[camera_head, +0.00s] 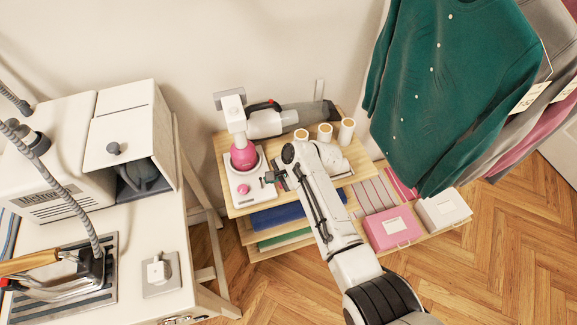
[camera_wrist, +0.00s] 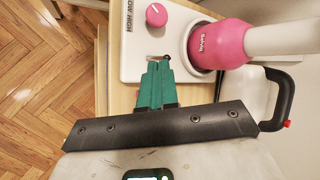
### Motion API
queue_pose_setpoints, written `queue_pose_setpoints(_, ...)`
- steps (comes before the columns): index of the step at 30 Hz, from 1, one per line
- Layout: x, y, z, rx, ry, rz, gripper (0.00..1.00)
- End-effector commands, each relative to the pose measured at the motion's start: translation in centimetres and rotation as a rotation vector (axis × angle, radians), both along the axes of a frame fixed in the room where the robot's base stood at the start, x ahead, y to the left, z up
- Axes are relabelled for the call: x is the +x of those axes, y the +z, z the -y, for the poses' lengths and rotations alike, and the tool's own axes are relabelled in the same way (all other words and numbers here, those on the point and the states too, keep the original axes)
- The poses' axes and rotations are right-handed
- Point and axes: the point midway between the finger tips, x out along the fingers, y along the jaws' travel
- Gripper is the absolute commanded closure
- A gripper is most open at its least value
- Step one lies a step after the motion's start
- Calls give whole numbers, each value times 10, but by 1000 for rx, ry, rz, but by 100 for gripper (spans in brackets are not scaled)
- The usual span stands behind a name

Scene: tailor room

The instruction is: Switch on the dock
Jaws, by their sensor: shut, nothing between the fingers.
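The dock (camera_head: 240,203) is a white base on the wooden shelf, holding a pink and white device (camera_head: 243,155). It also shows in the wrist view (camera_wrist: 132,70). A pink knob (camera_wrist: 157,14) sits on the dock beside "LOW HIGH" lettering. A small dark toggle (camera_wrist: 166,58) sits on the dock between the knob and my fingertips. My gripper (camera_head: 270,178) is at the dock's right edge. In the wrist view its green fingers (camera_wrist: 157,65) are together and empty, right at the toggle. I cannot tell whether they touch it, or its setting.
A handheld vacuum (camera_head: 270,122) and several thread spools (camera_head: 325,131) stand at the shelf's back. Green clothing (camera_head: 440,80) hangs at right. A white table (camera_head: 200,255) with an iron and a machine is at left. Boxes (camera_head: 390,226) lie low at right.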

Motion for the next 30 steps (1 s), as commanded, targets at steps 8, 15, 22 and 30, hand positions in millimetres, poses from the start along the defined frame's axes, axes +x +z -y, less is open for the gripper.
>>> queue_pose_setpoints(8, -15, 38, 33, 3, -2, 7, 100)
queue_pose_setpoints(15, -17, 73, 57, 2, -1, 5, 100)
queue_pose_setpoints(22, -19, 92, 70, 0, 0, 2, 100)
queue_pose_setpoints(30, -20, 96, 72, -1, 1, 0, 100)
